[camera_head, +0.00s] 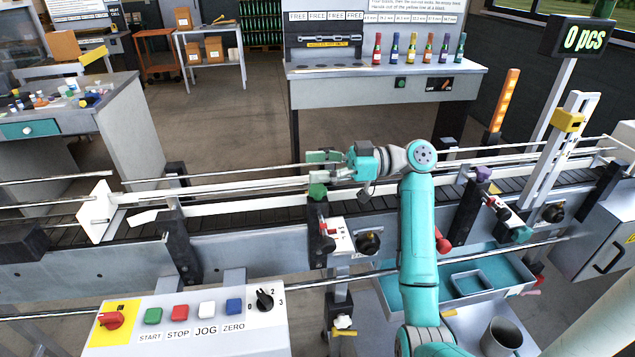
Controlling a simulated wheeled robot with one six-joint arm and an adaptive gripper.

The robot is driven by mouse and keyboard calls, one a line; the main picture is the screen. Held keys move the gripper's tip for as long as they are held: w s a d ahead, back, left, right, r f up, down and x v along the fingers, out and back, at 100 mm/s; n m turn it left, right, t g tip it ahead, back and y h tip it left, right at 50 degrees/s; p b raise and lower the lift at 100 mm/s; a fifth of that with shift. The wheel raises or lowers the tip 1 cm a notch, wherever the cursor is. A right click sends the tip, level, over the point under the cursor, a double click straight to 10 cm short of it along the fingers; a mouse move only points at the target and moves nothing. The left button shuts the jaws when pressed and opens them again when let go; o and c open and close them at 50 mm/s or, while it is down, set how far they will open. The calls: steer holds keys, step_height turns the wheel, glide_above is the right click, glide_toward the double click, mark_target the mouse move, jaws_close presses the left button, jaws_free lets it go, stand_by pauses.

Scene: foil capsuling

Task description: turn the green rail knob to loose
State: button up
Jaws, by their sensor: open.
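The green rail knob (317,191) sits on top of a dark post at the near side of the conveyor, in the middle of the view. My gripper (312,164) is open, with its fingers pointing left. In the picture it appears just above the knob, apart from it, with nothing seen between the fingers. I cannot tell its exact height over the rail. The turn state of the knob cannot be read at this size.
A purple knob (484,173) tops another post to the right. Guide rails (230,187) run along the conveyor (250,220). A control panel (185,325) with coloured buttons stands in front at left. A teal tray (480,280) lies below my arm.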

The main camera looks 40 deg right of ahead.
mark_target(318, 188)
steer(key=shift+r, duration=1.95)
